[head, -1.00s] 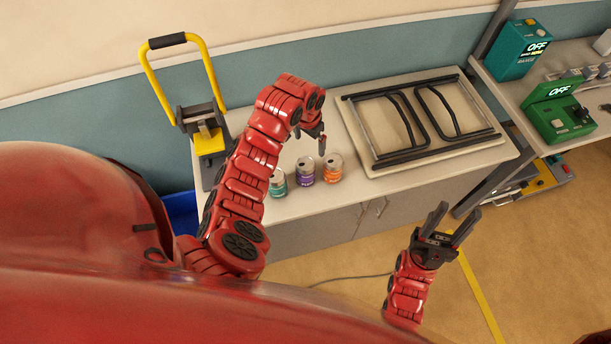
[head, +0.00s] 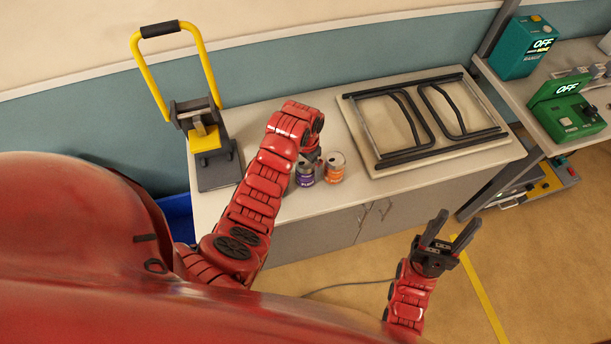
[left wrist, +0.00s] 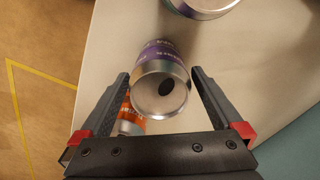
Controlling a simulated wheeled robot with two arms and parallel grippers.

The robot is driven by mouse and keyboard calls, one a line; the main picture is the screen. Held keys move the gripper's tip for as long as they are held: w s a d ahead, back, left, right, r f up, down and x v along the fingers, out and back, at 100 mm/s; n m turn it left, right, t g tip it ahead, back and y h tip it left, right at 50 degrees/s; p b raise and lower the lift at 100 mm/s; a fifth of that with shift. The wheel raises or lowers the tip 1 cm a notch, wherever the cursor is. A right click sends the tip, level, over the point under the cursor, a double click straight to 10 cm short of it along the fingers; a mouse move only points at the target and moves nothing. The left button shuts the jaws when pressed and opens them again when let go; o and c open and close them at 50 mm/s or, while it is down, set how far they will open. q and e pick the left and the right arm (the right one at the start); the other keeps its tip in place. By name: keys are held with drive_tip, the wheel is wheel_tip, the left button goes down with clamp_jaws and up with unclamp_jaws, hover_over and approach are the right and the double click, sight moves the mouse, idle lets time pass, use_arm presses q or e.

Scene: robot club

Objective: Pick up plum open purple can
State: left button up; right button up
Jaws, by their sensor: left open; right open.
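The purple can (head: 305,174) stands upright on the counter, partly covered by my left arm in the head view. No contact with the fingers is clear. The orange can (head: 331,168) stands close beside it on the right; it also shows in the left wrist view (left wrist: 129,122), partly behind a finger. My right gripper (head: 450,232) is open and empty, away from the counter.
Another can (left wrist: 203,5) shows at the top edge of the left wrist view. A folded table frame (head: 425,120) lies on the counter (head: 300,210). A yellow-handled press (head: 200,130) stands at the left. Green devices (head: 565,110) stand on a shelf at the right.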

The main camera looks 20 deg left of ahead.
use_arm(q)
drive_tip(key=shift+f+p, duration=0.2)
drive_tip(key=shift+p, duration=0.15)
wheel_tip(320, 180, down, 3)
drive_tip(key=shift+s+a+p, duration=0.1)
drive_tip(key=shift+p, duration=0.75)
drive_tip(key=shift+f, duration=0.8)
drive_tip(key=c, duration=1.2)
drive_tip(key=shift+o, duration=0.2)
drive_tip(key=shift+r, duration=0.15)
